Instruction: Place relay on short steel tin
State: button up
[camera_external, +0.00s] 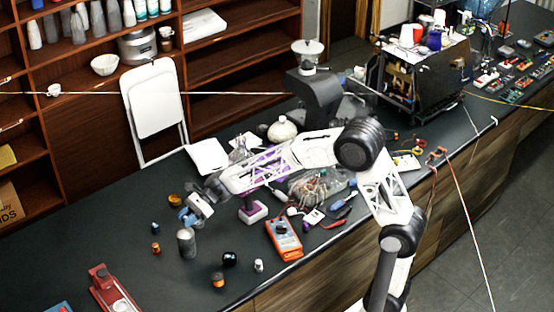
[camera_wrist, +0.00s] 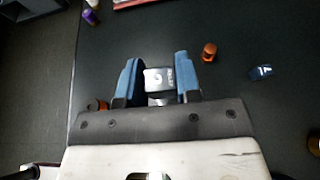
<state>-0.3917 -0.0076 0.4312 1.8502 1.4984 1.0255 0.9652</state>
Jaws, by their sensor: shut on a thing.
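My gripper (camera_wrist: 158,72) is shut on the relay (camera_wrist: 158,78), a small grey block with dark lettering on its face, held between the blue fingers. In the external view my gripper (camera_external: 187,216) hangs above the counter, and the relay cannot be made out there. The short steel tin (camera_external: 187,244) seems to be the upright grey cylinder standing just below my fingers in the external view. A narrow gap seems to show between fingers and tin, but contact is hard to judge. In the wrist view the tin cannot be clearly told from what lies behind the relay.
Small orange (camera_wrist: 209,52) and blue (camera_wrist: 261,71) parts stand nearby on the dark counter (camera_external: 70,235). A dark blue part (camera_external: 230,259) and an orange-and-black one (camera_external: 217,280) stand right of the tin. An orange multimeter (camera_external: 284,240) lies farther right. The counter's left is mostly clear.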

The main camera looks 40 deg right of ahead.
jog(key=shift+w+a, duration=0.45)
jog(key=shift+w, duration=0.2)
jog(key=shift+f, duration=0.15)
jog(key=shift+f, duration=1.7)
jog(key=shift+f, duration=0.1)
jog(key=o, duration=0.9)
jog(key=shift+v, duration=6.05)
